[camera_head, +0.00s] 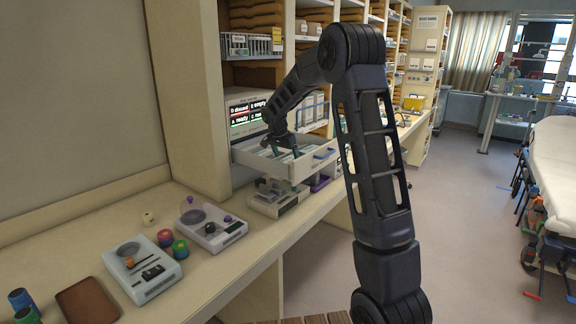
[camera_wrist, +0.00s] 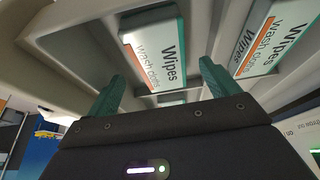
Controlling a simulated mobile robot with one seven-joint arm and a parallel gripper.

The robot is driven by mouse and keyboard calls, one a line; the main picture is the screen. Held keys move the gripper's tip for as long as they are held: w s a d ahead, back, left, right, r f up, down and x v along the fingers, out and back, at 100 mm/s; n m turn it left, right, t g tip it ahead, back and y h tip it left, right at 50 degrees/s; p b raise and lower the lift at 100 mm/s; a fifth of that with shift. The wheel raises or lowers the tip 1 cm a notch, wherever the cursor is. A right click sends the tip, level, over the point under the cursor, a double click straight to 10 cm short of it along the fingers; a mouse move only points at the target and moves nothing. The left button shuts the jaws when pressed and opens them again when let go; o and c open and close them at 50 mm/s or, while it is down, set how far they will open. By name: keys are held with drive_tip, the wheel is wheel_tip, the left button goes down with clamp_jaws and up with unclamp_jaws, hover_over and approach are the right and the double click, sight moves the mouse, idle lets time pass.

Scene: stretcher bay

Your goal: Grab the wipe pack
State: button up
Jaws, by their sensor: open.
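A wipe pack (camera_wrist: 154,50), white with green and orange bands and the words "Wipes" and "wash cloths", lies in a compartment of a white open drawer (camera_head: 302,169). A second wipe pack (camera_wrist: 273,42) of the same look is in the compartment to its right in the wrist view. My gripper (camera_wrist: 164,88) is open, its two green fingers apart near the lower end of the first pack. I see nothing held between the fingers. In the head view the gripper (camera_head: 284,146) is down at the drawer, and the packs are too small there to tell apart.
Dividers and walls of the drawer stand close to the fingers. A lit screen (camera_head: 246,112) is behind the drawer. Devices (camera_head: 212,224) and (camera_head: 143,268) a brown tray (camera_head: 88,301) stand on the counter at left. The floor (camera_head: 470,220) at right is clear; a stretcher (camera_head: 556,165) stands beyond.

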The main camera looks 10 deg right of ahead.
sight(288, 160)
drive_tip(key=shift+x, duration=1.55)
drive_tip(key=shift+a, duration=0.1)
drive_tip(key=c, duration=1.1)
drive_tip(key=shift+w, duration=0.1)
